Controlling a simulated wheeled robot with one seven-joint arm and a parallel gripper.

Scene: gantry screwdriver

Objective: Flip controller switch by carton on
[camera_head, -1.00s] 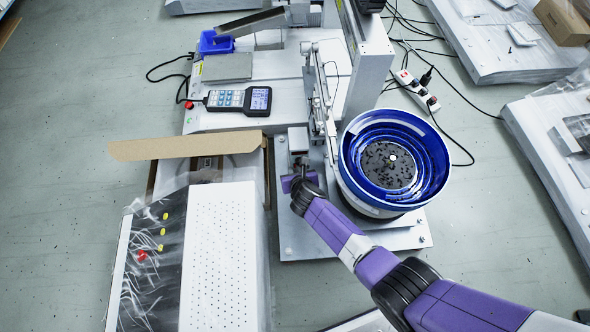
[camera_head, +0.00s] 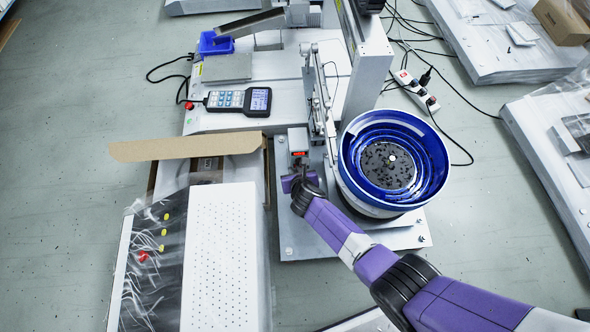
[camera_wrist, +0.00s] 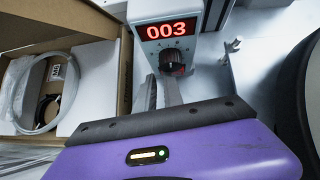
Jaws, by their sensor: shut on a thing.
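The controller (camera_head: 298,142) is a small grey box between the carton and the blue bowl. Its red display is lit and reads 003 in the wrist view (camera_wrist: 166,30), above a black knob (camera_wrist: 173,62). The open carton (camera_head: 185,147) stands just left of it; its cardboard wall (camera_wrist: 112,65) shows at left in the wrist view. My gripper (camera_wrist: 166,92) is at the controller's front, below the knob, its fingers shut on the controller switch. The switch itself is hidden by the fingers. In the head view my gripper (camera_head: 290,183) is just in front of the controller.
A blue vibratory bowl (camera_head: 393,163) with dark small parts stands close right of my arm. A handheld meter (camera_head: 240,101) lies on the bench behind. A perforated white panel (camera_head: 217,250) is at front left. Cables and a power strip (camera_head: 415,90) lie at right.

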